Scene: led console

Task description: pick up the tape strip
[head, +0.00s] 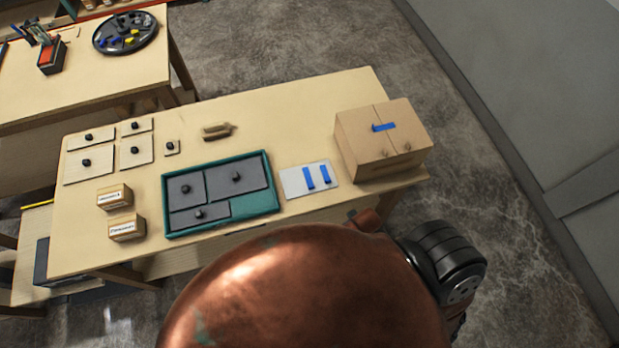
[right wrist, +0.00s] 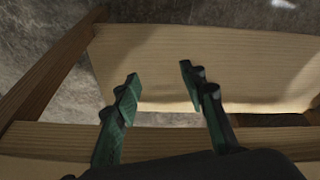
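Two blue tape strips lie side by side on a white card (head: 296,182): a left strip (head: 308,178) and a right strip (head: 325,174). A third blue strip (head: 384,127) is on top of the closed cardboard box (head: 372,158), across its middle seam. In the right wrist view my right gripper (right wrist: 158,84) is open, with its two green fingers apart and nothing between them. It faces wooden boards and the floor; no tape strip shows there. My left gripper is in neither view.
A teal tray (head: 221,226) with grey knobbed panels stands left of the card. Knobbed plates (head: 89,164), small labelled boxes (head: 126,227) and a wooden piece (head: 217,131) are on the table (head: 290,108). Its back middle is clear. A second table (head: 80,70) stands behind left.

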